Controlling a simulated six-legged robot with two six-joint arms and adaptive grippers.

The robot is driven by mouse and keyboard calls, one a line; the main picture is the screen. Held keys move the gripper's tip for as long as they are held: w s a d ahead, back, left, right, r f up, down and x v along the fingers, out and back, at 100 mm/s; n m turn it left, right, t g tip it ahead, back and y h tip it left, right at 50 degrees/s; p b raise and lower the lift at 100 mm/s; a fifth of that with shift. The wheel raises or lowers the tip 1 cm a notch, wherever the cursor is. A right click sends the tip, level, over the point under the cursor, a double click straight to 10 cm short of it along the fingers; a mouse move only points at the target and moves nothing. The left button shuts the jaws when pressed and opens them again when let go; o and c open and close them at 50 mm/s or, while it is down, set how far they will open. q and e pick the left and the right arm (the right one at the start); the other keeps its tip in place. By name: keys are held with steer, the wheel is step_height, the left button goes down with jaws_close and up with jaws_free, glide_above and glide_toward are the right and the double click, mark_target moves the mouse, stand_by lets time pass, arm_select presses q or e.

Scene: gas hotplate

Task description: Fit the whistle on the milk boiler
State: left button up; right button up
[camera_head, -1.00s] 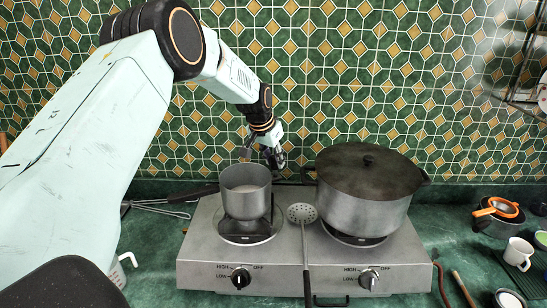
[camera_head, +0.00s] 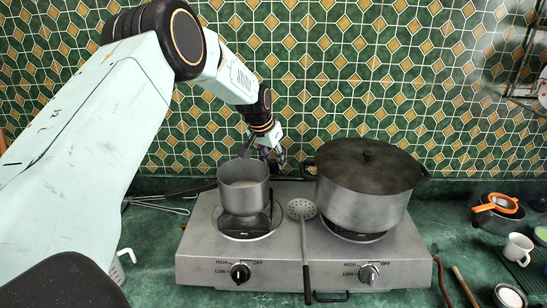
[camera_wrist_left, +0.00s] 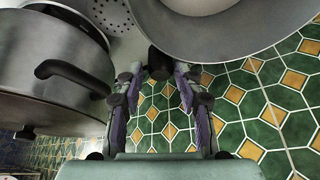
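In the left wrist view the boiler (camera_wrist_left: 215,38) fills the upper right. A short dark cylinder, which I take for the whistle (camera_wrist_left: 159,63), sits between the two fingertips of my left gripper (camera_wrist_left: 160,72), close against the boiler's rim. The fingertips lean in on it. I cannot tell whether it touches the boiler's opening. My right gripper is not in view.
A large lidded pot (camera_head: 365,190) stands on the right burner of the hotplate (camera_head: 300,268). A skimmer (camera_head: 302,210) lies between the burners. A whisk (camera_head: 160,206) lies at left. An orange strainer (camera_head: 502,203) and a white cup (camera_head: 518,248) are at right. The tiled wall is close behind.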

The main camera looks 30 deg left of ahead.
arm_select(q)
steer(key=shift+o, duration=1)
steer(key=shift+s+a+f, duration=0.1)
steer(key=v, duration=1.2)
